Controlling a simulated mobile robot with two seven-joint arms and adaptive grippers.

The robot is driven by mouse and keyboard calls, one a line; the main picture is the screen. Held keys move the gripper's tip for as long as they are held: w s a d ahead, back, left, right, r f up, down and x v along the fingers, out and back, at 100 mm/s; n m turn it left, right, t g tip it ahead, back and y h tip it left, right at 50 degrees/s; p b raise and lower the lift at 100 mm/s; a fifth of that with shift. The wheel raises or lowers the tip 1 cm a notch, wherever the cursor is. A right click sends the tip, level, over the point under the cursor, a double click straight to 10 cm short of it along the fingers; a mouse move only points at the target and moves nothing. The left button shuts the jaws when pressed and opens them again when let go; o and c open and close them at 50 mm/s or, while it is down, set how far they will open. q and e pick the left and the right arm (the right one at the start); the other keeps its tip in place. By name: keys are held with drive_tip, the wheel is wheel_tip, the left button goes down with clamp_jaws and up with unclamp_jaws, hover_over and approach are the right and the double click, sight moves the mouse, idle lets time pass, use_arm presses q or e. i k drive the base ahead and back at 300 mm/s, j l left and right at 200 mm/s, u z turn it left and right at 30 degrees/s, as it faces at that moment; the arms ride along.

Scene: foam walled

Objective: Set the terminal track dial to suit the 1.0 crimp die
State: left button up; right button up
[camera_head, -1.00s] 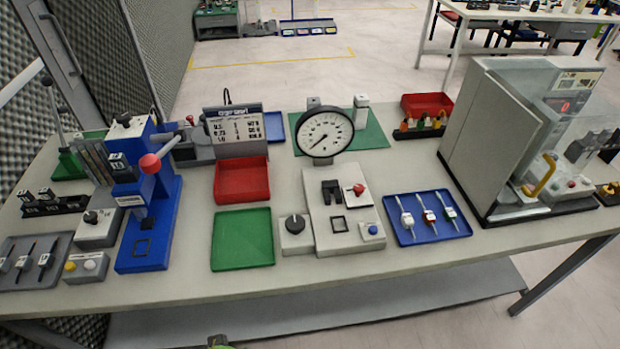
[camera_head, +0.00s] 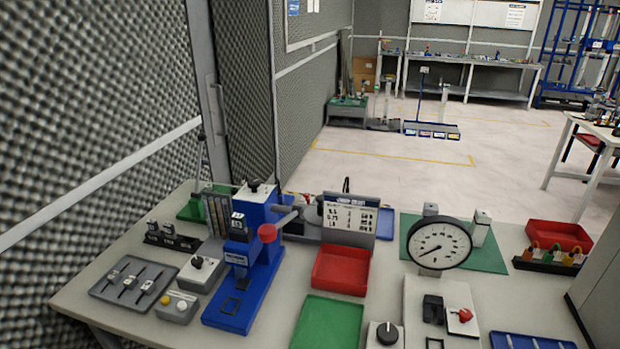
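A blue crimp press (camera_head: 243,270) with a red-knobbed lever stands at the left of the bench. A dark block with a white label (camera_head: 238,224) sits at its front; the label is too small to read. A grey box with a black dial knob (camera_head: 198,263) stands just left of the press; its setting is not readable. Another box with a larger black dial (camera_head: 386,333) is at the bottom edge, right of the green tray. A chart board (camera_head: 350,218) with rows of figures stands behind the red tray. Neither of my grippers is in view.
A black rack (camera_head: 172,240) holds labelled blocks at the left. A grey tray of tools (camera_head: 132,283) and a box with yellow and white buttons (camera_head: 177,306) lie in front. A round gauge (camera_head: 439,244) stands right of the red tray (camera_head: 340,270) and green tray (camera_head: 327,325).

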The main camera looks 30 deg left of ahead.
sight(196, 262)
drive_tip(key=u, duration=1.45)
